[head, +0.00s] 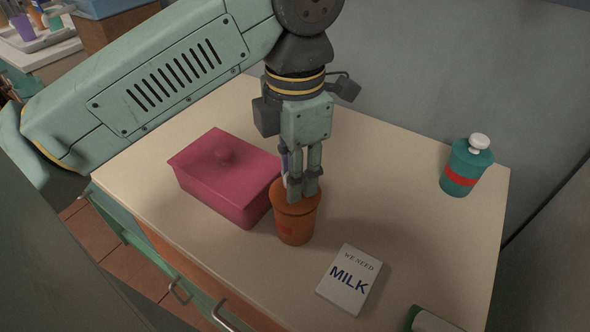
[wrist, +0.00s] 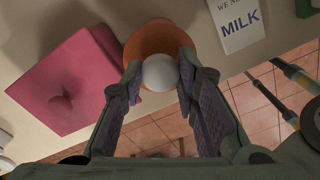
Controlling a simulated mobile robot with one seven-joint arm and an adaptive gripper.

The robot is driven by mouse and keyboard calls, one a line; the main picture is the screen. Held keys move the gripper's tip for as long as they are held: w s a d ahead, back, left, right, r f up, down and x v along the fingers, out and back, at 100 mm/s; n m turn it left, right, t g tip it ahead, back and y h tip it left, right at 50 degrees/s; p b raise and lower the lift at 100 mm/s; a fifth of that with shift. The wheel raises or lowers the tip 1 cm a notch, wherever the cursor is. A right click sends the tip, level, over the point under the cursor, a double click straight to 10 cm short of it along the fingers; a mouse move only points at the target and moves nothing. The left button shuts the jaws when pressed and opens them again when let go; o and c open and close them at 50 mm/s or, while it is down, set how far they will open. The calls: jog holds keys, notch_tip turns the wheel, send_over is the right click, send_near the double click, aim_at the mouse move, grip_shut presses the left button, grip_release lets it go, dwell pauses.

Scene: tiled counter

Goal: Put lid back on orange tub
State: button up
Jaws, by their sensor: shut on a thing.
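The lid also shows in the wrist view (wrist: 158,36), with a white round knob (wrist: 159,73). My gripper (head: 302,196) points down over the tub, shut on the lid's knob. In the wrist view its two fingers (wrist: 160,68) are on either side of the knob. The fingers hide part of the lid in the head view.
A pink lidded box (head: 225,180) stands close to the tub's left. A "MILK" note (head: 349,280) lies to its right front. A teal bottle with a white top (head: 467,168) stands far right. A green-and-white item (head: 430,321) lies at the front edge. The counter's back middle is clear.

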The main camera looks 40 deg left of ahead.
jog(key=o, duration=0.9)
jog(key=o, duration=0.5)
jog(key=shift+r, duration=0.15)
jog(key=shift+r+p, duration=2.3)
jog(key=shift+r, duration=1.1)
jog(key=shift+c, duration=0.6)
